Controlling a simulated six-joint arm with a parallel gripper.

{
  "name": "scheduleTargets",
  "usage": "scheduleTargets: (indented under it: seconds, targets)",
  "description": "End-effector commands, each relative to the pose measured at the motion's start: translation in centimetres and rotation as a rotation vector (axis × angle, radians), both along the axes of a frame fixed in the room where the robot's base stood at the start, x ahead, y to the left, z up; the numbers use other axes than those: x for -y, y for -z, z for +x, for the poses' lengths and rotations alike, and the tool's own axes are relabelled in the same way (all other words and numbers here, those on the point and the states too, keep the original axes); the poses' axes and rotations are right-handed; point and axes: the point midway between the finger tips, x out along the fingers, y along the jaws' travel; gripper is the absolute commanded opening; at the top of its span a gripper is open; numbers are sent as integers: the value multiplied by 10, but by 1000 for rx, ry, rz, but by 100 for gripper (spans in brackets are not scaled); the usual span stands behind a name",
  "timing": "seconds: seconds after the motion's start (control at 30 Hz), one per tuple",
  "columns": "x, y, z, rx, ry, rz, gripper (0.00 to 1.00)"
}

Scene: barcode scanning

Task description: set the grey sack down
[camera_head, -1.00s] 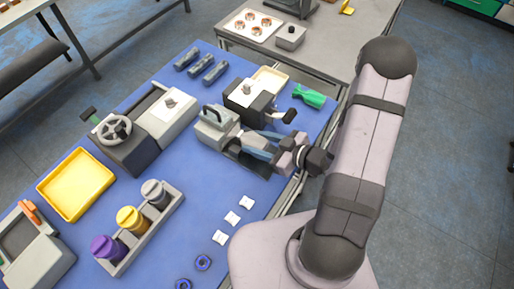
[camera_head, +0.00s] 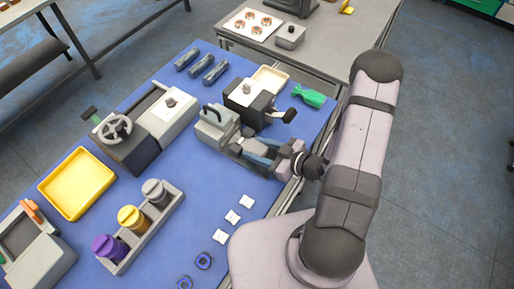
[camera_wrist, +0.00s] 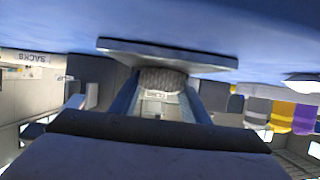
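My gripper (camera_head: 256,149) reaches left over the blue table, low at the dark plate (camera_wrist: 200,59) in front of the grey device with a black handle (camera_head: 215,127). In the wrist view its two blue-grey fingers have a grey textured lump, the grey sack (camera_wrist: 162,79), between their tips. The fingers appear to touch it on both sides. The sack is right against the plate; whether it bears on it I cannot tell. In the head view the fingers mostly hide the sack.
A black-and-white device (camera_head: 250,98) with a lever stands just behind my gripper, close to it. A green object (camera_head: 309,96) lies near the table's right edge. White squares (camera_head: 232,216) lie in front. A yellow tray (camera_head: 77,183) and a rack of coloured canisters (camera_head: 148,229) are left.

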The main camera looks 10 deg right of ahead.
Motion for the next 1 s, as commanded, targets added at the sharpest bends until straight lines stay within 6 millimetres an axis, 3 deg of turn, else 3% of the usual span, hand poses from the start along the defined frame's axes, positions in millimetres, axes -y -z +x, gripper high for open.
scheduleTargets:
  seconds: [0.03,0.1,0.57,1.0]
  targets:
    - [0,0,0,0,0,0,52]
    - [0,0,0,0,0,0,61]
    - [6,-2,-3,2,3,-2,61]
    - [36,-14,-37,1,5,-1,61]
